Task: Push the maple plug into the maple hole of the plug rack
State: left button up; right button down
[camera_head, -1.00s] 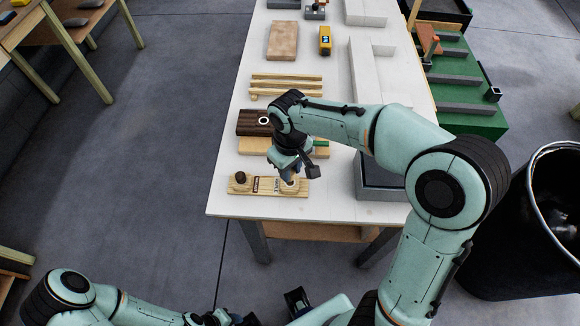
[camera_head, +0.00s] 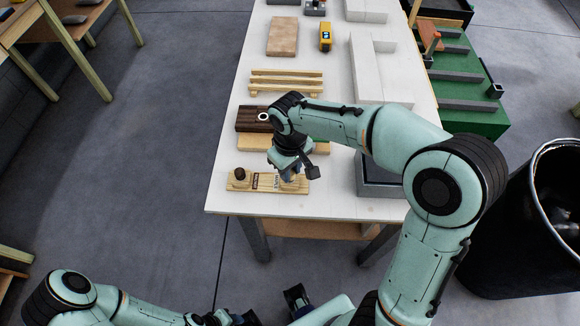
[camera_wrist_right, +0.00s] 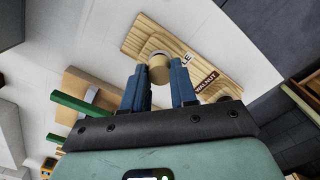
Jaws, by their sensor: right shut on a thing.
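The plug rack (camera_head: 265,184) is a pale wooden board near the table's front edge, and it also shows in the right wrist view (camera_wrist_right: 205,50). A dark plug (camera_head: 240,174) stands at its left end. My right gripper (camera_head: 290,179) is over the rack's right end. In the right wrist view, its blue fingers (camera_wrist_right: 159,68) are shut on the pale, round maple plug (camera_wrist_right: 158,72), beside a partly hidden label ending in "LE". The plug hides the maple hole, so its depth cannot be told. My left gripper (camera_head: 245,319) is low at the bottom edge, mostly cut off.
A grey tray (camera_head: 372,188) stands to the right. Pale wooden strips (camera_head: 285,86) lie farther back. A black bin (camera_head: 540,240) stands on the floor at right.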

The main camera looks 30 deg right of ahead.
jog(key=shift+f, duration=0.45)
jog(key=c, duration=0.8)
grip_release()
jog(key=shift+r, duration=0.1)
notch_tip(320, 180, up, 13)
jog(key=p, duration=0.1)
jog(key=shift+r+p, duration=0.15)
jog(key=shift+p, duration=0.2)
